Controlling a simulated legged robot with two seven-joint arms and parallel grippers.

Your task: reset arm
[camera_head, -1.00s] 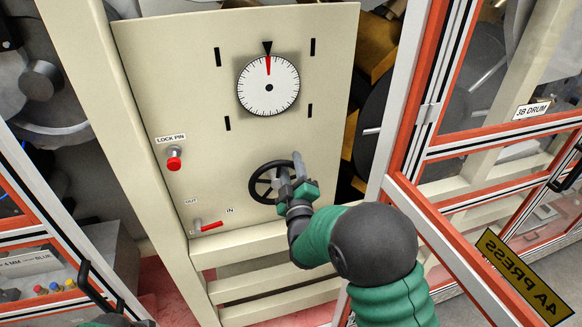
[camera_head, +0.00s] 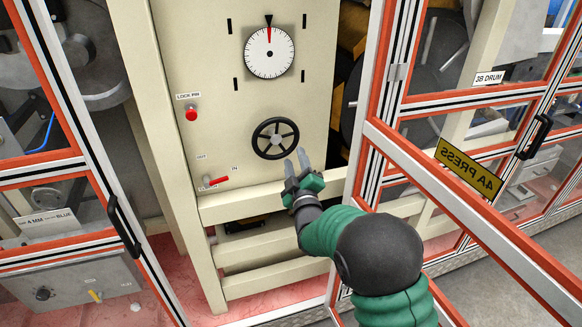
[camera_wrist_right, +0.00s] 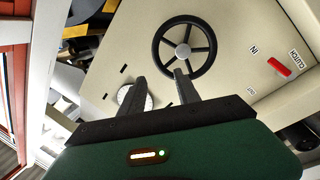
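My right gripper (camera_head: 296,160) is green and grey, with its two fingers apart and nothing between them. It is in front of the cream panel, just below and right of the black handwheel (camera_head: 275,139), and looks clear of it. In the right wrist view the open fingers (camera_wrist_right: 156,75) point towards the panel, with the handwheel (camera_wrist_right: 183,51) beyond the right-hand fingertip. The round white dial (camera_head: 269,52) has its red pointer at the black top mark. My left gripper is out of view.
The red lock pin (camera_head: 191,114) and red clutch lever (camera_head: 219,181) are on the panel left of the handwheel. An orange-edged door frame (camera_head: 460,205) with a "4A PRESS" sign (camera_head: 468,167) stands close right of my arm. Another framed door (camera_head: 84,145) is at the left.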

